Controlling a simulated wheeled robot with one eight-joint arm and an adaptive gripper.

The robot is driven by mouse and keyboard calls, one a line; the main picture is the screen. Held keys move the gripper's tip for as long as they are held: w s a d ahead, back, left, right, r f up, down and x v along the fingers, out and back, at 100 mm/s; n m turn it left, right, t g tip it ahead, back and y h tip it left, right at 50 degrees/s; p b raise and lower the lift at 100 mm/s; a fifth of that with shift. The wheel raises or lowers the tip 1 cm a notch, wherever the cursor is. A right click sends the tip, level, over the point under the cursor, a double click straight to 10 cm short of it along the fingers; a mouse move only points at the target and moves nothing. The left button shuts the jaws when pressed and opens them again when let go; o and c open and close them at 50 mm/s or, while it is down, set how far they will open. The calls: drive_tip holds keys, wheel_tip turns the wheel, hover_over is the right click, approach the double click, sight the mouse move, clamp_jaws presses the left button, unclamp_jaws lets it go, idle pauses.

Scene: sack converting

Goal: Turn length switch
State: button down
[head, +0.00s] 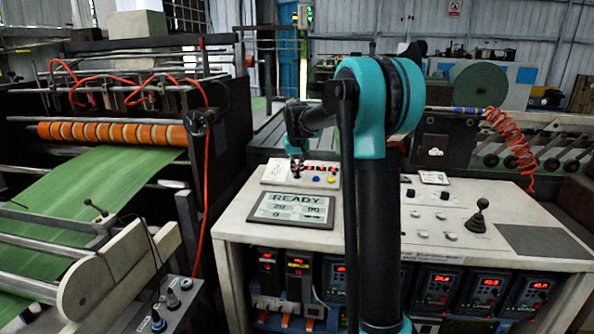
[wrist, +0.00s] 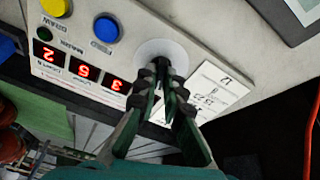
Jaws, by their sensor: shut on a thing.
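The length switch (wrist: 160,62) is a small dark knob on a round pale plate (wrist: 178,50), seen in the wrist view on a light control panel. My gripper (wrist: 163,78) is shut on it, with both dark green fingers closed around the knob. The fingers hide most of the knob, so its pointing direction cannot be told. In the head view my gripper (head: 297,168) reaches down to the left part of the small raised panel (head: 273,172) on the console, and the switch is hidden there.
Beside the switch are red digit displays (wrist: 84,71), a blue button (wrist: 106,28), a yellow button (wrist: 56,6) and a label card (wrist: 212,92). A screen reading READY (head: 292,209) lies in front. A joystick (head: 479,215) stands right on the console. Green sheet (head: 90,185) runs through the left machine.

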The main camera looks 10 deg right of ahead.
drive_tip(key=shift+n+y, duration=0.4)
drive_tip(key=shift+n, duration=2.1)
drive_tip(key=c, duration=1.6)
unclamp_jaws()
drive_tip(key=shift+c, duration=0.2)
drive_tip(key=v, duration=1.2)
drive_tip(key=shift+w, duration=0.2)
drive_tip(key=shift+d+r, duration=0.1)
drive_tip(key=shift+c, duration=0.3)
clamp_jaws()
